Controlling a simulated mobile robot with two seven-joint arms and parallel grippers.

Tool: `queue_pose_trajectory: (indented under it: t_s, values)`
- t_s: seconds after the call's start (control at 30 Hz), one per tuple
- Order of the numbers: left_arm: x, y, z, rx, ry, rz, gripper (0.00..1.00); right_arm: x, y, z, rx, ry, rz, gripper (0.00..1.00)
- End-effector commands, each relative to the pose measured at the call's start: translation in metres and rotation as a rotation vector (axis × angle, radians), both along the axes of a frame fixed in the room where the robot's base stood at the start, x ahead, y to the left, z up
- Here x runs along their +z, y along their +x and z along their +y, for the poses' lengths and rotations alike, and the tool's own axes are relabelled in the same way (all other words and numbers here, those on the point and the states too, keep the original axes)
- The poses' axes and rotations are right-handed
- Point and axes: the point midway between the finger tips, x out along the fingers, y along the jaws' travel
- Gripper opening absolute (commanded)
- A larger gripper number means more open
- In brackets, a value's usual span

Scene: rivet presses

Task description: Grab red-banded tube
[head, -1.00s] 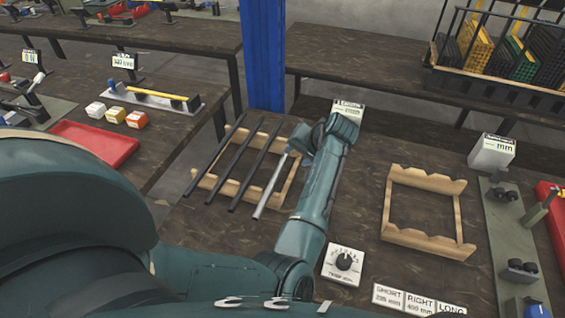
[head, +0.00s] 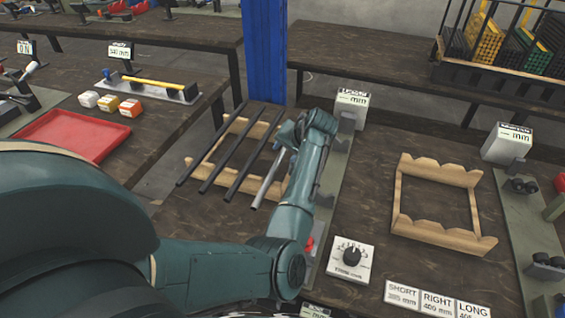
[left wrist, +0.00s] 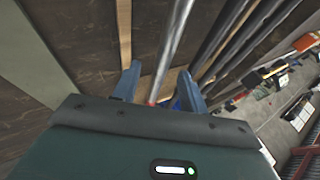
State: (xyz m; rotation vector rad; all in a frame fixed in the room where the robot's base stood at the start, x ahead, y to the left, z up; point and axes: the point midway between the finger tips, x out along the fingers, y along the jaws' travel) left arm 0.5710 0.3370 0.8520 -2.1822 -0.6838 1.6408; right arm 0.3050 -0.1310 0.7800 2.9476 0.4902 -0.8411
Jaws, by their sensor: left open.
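A wooden rack (head: 197,168) left of centre in the head view holds three dark tubes (head: 230,152) and, at its right end, a silver-grey tube (head: 265,184). My left gripper (head: 284,141) is over the upper end of the silver tube. In the left wrist view the silver tube (left wrist: 173,48) runs between the two blue fingers of my left gripper (left wrist: 160,92), and a small red band (left wrist: 153,102) shows on it. The jaws are open around the tube. The tube's far end is hidden behind the gripper. My right gripper is not seen.
An empty wooden rack (head: 445,238) stands to the right. A dial box (head: 349,259) and length labels (head: 436,300) lie near the front. A white display box (head: 351,105) stands behind my left gripper. A red tray (head: 70,138) is on the left table.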

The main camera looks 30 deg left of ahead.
Motion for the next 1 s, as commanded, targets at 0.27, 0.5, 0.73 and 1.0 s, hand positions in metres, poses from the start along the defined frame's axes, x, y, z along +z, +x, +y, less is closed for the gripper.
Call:
queue_pose_trajectory:
  t_s: [0.27, 0.5, 0.73, 1.0]
  values:
    - [-0.0040, 0.0016, 0.0038, 0.001, -0.001, -0.001, 0.43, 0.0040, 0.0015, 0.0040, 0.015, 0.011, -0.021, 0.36]
    - [-0.0041, 0.0015, 0.0038, 0.000, -0.001, 0.000, 0.32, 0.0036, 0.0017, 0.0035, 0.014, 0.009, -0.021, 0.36]
    - [-0.0042, 0.0015, 0.0036, 0.000, -0.001, 0.000, 0.13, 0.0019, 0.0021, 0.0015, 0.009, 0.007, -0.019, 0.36]
    - [-0.0044, 0.0014, 0.0034, 0.000, -0.001, 0.000, 0.00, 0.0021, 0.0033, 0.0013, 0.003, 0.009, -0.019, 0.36]
